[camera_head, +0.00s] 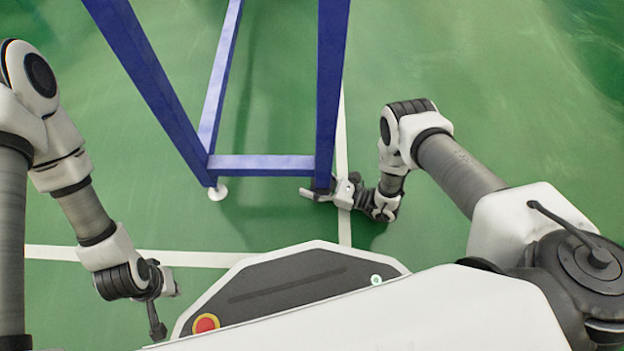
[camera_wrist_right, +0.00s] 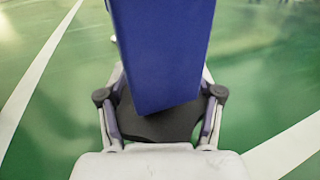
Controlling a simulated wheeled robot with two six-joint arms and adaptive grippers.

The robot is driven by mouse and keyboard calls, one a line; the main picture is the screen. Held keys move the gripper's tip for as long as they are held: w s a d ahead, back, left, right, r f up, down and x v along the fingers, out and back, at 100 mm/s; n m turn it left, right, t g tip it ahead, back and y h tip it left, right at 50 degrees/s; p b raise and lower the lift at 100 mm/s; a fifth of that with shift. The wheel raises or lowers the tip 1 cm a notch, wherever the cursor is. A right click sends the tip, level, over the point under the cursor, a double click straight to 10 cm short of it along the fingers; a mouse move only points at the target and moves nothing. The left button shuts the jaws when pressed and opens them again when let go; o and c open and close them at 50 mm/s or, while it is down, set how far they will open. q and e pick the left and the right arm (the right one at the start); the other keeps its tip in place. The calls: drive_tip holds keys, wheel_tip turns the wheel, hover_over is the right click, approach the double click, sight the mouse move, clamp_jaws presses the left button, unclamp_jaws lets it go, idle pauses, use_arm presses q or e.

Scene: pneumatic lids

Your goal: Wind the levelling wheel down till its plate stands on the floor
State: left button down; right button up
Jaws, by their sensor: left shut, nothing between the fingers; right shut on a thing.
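The levelling wheel (camera_wrist_right: 160,124) is dark and round, and shows in the right wrist view under the foot of a blue leg (camera_wrist_right: 162,50). My right gripper (camera_head: 322,191) is low at that leg's foot in the head view. Its fingers (camera_wrist_right: 160,112) lie on both sides of the wheel and are shut on it. The wheel's plate is hidden by the leg and gripper, so its gap to the floor cannot be seen. My left gripper (camera_head: 160,301) is shut and empty, near my base at the lower left.
The blue frame (camera_head: 262,166) has legs and a low crossbar. Its other near leg has a pale foot plate (camera_head: 217,192) at the floor. The green floor (camera_head: 480,80) has white lines and is clear to the right.

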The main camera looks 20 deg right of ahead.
drive_tip(key=m+t+h, duration=0.1)
drive_tip(key=m+t+h+p, duration=0.1)
drive_tip(key=t+h, duration=0.1)
drive_tip(key=m+t+h+p, duration=0.1)
drive_tip(key=m, duration=0.1)
drive_tip(key=shift+w+d+r+h, duration=0.15)
drive_tip(key=shift+w+d+h, duration=0.15)
drive_tip(key=shift+h, duration=0.1)
drive_tip(key=shift+w+d+m+t+h+p, duration=0.1)
drive_tip(key=shift+d+m+t+h+p, duration=0.05)
drive_tip(key=shift+m+t+h+p, duration=0.5)
drive_tip(key=shift+w+d+m+t+h+p, duration=0.1)
drive_tip(key=shift+d+m+t+h+p, duration=0.2)
drive_tip(key=shift+m+h, duration=0.4)
drive_tip(key=shift+a+h, duration=0.15)
drive_tip(key=shift+h, duration=0.2)
drive_tip(key=o, duration=0.9)
